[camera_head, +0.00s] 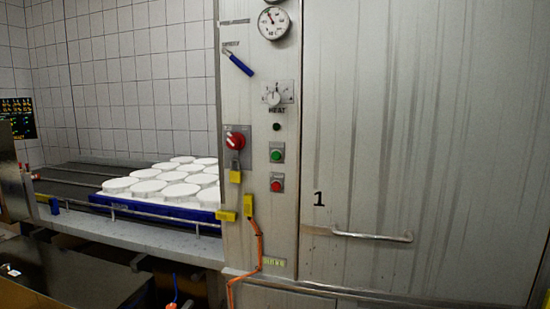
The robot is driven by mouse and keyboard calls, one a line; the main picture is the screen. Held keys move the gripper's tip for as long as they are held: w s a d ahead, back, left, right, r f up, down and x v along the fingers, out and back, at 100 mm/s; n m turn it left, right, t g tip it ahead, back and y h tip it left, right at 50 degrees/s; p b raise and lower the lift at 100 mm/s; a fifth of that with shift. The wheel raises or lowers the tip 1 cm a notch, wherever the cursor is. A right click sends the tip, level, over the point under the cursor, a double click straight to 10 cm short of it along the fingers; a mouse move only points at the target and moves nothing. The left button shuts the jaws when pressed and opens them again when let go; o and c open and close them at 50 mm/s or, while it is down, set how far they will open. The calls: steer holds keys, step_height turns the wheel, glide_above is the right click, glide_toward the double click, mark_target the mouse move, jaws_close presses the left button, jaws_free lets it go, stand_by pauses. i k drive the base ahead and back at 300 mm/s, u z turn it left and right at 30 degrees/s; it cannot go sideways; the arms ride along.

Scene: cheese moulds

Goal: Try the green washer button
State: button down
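The green washer button (277,155) sits in a small grey plate on the narrow control panel (258,60) of the steel cabinet. A red button (277,185) in a similar plate is just below it. A small dark round fitting (277,127) is above it. A dial marked HEAT (275,95) is higher up. A red rotary switch (236,141) is to the left, with a yellow padlock (235,172) hanging under it. Nothing covers the green button. My gripper is not in view.
A steel door (420,130) with a bar handle (372,236) fills the right. White round moulds (180,178) stand on a blue tray (160,207) on the conveyor at left. More yellow padlocks (249,206) and an orange cable (258,245) hang low on the panel. A blue-handled lever (239,64) sticks out above.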

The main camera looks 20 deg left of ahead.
mark_target(276, 156)
steer(key=z, duration=0.3)
steer(key=i, duration=0.9)
steer(key=u, duration=1.5)
